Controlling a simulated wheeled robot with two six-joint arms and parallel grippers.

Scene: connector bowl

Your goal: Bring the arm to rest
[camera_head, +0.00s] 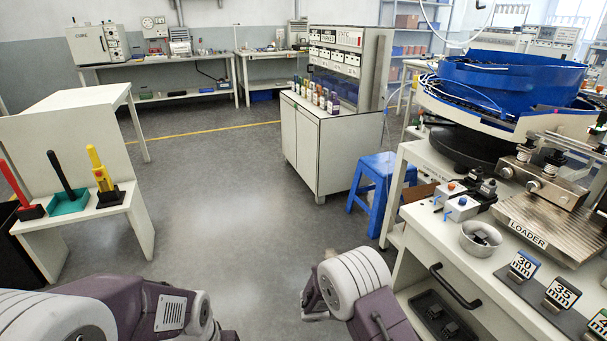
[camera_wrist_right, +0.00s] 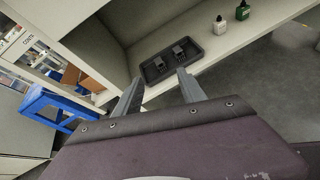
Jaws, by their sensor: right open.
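In the right wrist view my right gripper (camera_wrist_right: 161,76) is open, its two grey fingers apart with nothing between them. Beyond the fingertips is a dark tray (camera_wrist_right: 150,76) on a shelf, with two dark connectors (camera_wrist_right: 180,51) in it. In the head view my right arm (camera_head: 362,290) is low at the bottom middle, beside the workbench, and its fingers cannot be made out. My left arm (camera_head: 150,305) is at the bottom left, and its gripper does not show.
The workbench at right carries a metal bowl (camera_head: 470,247) with dark parts, a blue feeder bowl (camera_head: 510,80) and size signs (camera_head: 523,264). A black handle (camera_head: 455,288) projects from its front. A blue stool (camera_head: 376,185) stands behind. Open floor (camera_head: 235,215) lies between the benches.

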